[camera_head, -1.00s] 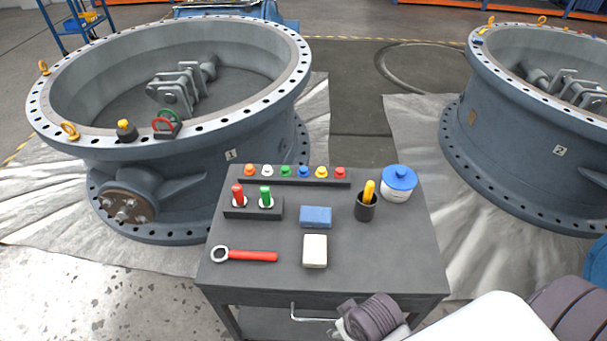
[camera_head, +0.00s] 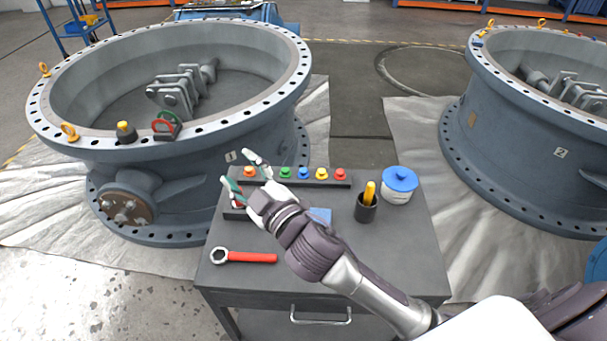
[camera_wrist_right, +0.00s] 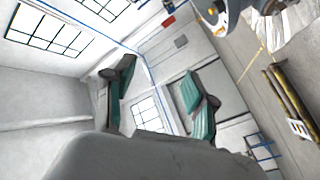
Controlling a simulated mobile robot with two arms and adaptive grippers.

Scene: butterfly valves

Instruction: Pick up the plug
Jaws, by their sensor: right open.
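A row of small coloured plugs stands in a dark rack (camera_head: 315,183) at the back of the cart. The orange plug (camera_head: 249,172), green plug (camera_head: 285,172), blue plug (camera_head: 303,173), yellow plug (camera_head: 321,173) and red plug (camera_head: 340,174) show; the white one is hidden behind my gripper. My right gripper (camera_head: 243,171) is open over the rack's left end, its fingertips on either side of the orange plug in the picture. Whether it touches anything, I cannot tell. In the right wrist view the open, empty fingers (camera_wrist_right: 160,95) show against walls and windows, with no plug. My left gripper is not in view.
The cart (camera_head: 410,265) also holds a red wrench (camera_head: 250,257), a black cup (camera_head: 366,208), a blue-lidded jar (camera_head: 399,186) and a partly covered blue block (camera_head: 320,215). My right arm crosses the cart. A large valve (camera_head: 200,165) stands close behind left, another (camera_head: 530,150) at right.

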